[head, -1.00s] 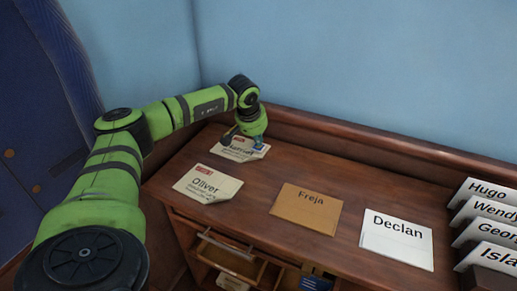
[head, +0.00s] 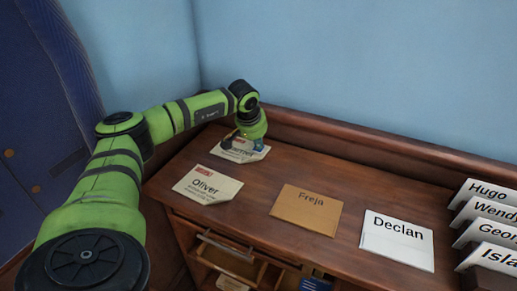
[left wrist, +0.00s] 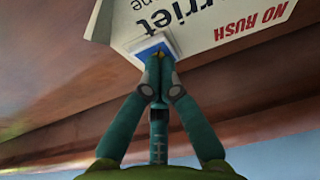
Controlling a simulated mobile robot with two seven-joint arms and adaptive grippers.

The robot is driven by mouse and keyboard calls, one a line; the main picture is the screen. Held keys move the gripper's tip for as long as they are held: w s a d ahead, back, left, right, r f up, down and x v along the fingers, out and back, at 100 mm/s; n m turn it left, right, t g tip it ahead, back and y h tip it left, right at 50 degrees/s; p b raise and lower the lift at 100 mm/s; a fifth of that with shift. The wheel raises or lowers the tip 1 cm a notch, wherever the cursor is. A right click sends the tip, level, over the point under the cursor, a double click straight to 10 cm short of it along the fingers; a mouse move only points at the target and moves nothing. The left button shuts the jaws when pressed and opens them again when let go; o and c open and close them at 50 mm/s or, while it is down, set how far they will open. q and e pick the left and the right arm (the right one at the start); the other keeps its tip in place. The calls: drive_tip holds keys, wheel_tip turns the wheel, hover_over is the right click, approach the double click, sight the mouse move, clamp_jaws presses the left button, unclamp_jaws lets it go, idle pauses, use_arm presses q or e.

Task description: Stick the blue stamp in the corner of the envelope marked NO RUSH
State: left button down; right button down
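The NO RUSH envelope, addressed to Harriet, lies at the desk's far left corner (head: 232,155). It shows upside down in the left wrist view (left wrist: 210,22), with NO RUSH in red at right. The blue stamp (left wrist: 152,47), white-edged, is at the envelope's edge, away from the NO RUSH mark. My left gripper (left wrist: 158,62) has its teal fingertips together at the stamp, shut on it. Whether the stamp touches the paper I cannot tell. In the head view the left gripper (head: 240,136) is over the envelope and partly covers it. My right gripper is not in view.
The Oliver envelope (head: 207,187), with a red mark, lies nearer. The brown Freja envelope (head: 305,212) and white Declan envelope (head: 397,240) lie to the right. Name-marked envelopes (head: 488,216) stand at far right. Open compartments (head: 228,262) are below the desktop. A wall rises behind.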

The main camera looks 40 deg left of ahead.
use_arm(q)
drive_tip(key=shift+s+d+f, duration=0.1)
drive_tip(key=shift+s+f, duration=0.05)
drive_tip(key=shift+f, duration=0.05)
idle(0.3)
drive_tip(key=shift+r+p, duration=3)
drive_tip(key=shift+r, duration=0.6)
